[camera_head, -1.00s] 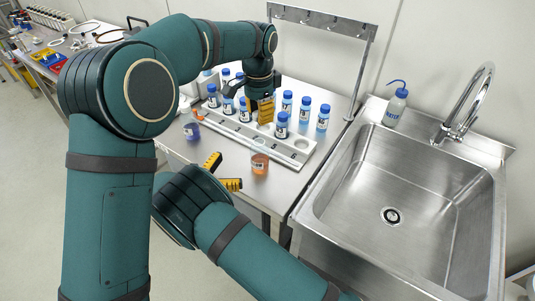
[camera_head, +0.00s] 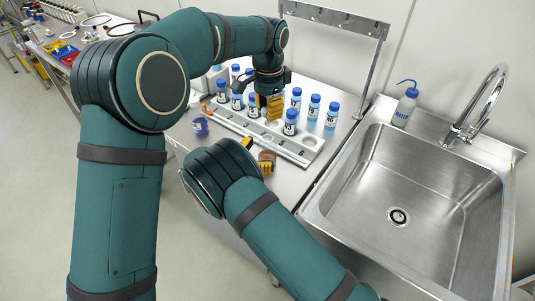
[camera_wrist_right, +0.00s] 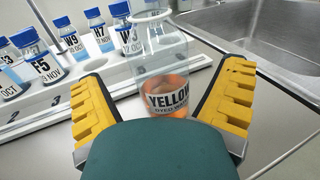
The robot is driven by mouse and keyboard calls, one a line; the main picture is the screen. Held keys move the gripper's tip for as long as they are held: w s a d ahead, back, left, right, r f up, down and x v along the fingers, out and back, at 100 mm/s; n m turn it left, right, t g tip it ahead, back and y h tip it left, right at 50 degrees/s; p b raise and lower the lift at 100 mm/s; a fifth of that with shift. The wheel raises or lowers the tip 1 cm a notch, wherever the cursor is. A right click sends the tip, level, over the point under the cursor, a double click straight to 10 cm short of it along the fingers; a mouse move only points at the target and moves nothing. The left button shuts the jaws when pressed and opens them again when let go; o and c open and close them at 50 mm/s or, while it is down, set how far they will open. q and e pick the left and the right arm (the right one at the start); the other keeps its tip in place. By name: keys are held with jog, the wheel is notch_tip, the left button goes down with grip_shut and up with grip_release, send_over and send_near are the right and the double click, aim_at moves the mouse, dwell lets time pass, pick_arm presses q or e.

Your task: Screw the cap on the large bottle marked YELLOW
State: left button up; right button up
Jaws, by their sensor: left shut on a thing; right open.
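The large bottle marked YELLOW (camera_wrist_right: 166,100) stands upright on the table, clear with orange liquid low inside. I see no cap on its mouth. In the head view it (camera_head: 267,156) is partly hidden by my right gripper (camera_head: 256,155). That gripper is open, and in the wrist view its yellow fingers (camera_wrist_right: 165,88) are on either side of the bottle with gaps. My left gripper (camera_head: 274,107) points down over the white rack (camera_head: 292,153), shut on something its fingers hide. I cannot make out the cap.
Several small blue-capped bottles (camera_head: 290,122) stand in and behind the rack. A bottle with purple contents (camera_head: 200,127) stands left of it. A steel sink (camera_head: 430,205) with a tap and a wash bottle (camera_head: 405,103) is at the right. A metal rail stand (camera_head: 375,70) rises behind.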

aim_at(271, 148)
jog(key=shift+x, duration=1.85)
jog(key=c, duration=1.4)
